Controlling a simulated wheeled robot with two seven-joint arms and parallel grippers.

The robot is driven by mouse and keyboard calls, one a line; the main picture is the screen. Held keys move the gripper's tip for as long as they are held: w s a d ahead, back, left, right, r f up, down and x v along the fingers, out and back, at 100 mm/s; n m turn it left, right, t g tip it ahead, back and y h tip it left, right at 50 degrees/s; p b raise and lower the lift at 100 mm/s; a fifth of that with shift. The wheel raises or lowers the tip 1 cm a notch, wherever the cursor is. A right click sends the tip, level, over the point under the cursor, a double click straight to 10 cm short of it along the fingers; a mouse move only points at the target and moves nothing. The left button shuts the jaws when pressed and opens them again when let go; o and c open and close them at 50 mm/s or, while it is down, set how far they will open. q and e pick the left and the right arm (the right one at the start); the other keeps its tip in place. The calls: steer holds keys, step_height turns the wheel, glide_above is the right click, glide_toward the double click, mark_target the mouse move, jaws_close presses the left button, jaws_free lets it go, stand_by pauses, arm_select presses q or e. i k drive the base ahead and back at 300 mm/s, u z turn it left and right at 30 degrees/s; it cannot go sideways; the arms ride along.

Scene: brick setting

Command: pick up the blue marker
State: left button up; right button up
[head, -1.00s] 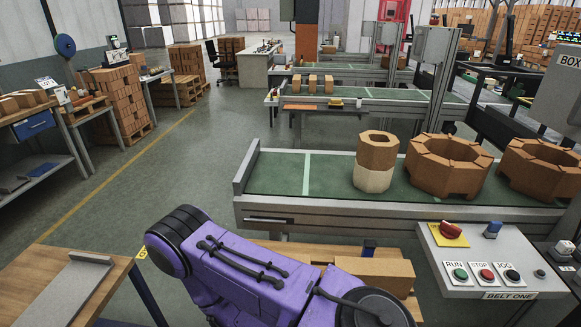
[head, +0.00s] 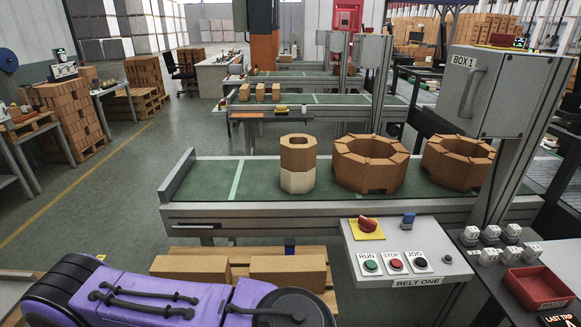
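I cannot make out a blue marker for certain. A small blue item (head: 408,220) stands at the back of the belt's control panel, to the right of the red knob. Another small dark blue item (head: 290,246) shows at the near side of the belt, above the bricks. Both are too small to identify. A purple arm of mine crosses the bottom left of the head view. Neither of my grippers is in view.
The control panel (head: 405,247) has RUN, STOP and JOG buttons. The green belt (head: 215,177) behind it carries brick rings (head: 370,163). Loose bricks (head: 288,271) lie on a pallet in front. A red tray (head: 540,286) and a grey cabinet (head: 506,92) stand at the right.

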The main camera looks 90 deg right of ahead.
mark_target(289, 243)
steer(key=k, duration=1)
steer(key=z, duration=0.15)
